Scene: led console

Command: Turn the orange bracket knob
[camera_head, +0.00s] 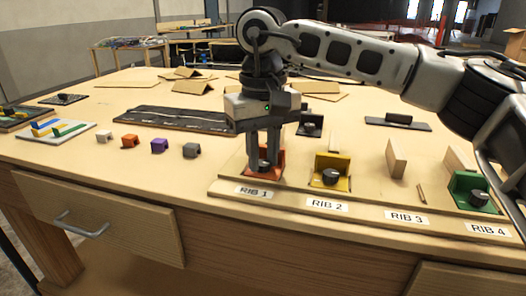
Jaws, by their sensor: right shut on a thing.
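The orange bracket (276,172) stands on the tan board behind the "RIB 1" label. Its dark knob (263,165) sits low at the front and is partly hidden by my fingers. My right gripper (264,160) comes down from above with its arm reaching in from the right. Its fingers are shut on the knob of the orange bracket, one on each side. My left gripper is not in view.
A yellow bracket (333,172) with a dark knob stands just right at "RIB 2", and a green bracket (471,190) at "RIB 4". Upright wooden pieces (396,158) stand between them. Small coloured blocks, including a purple one (159,146), lie to the left.

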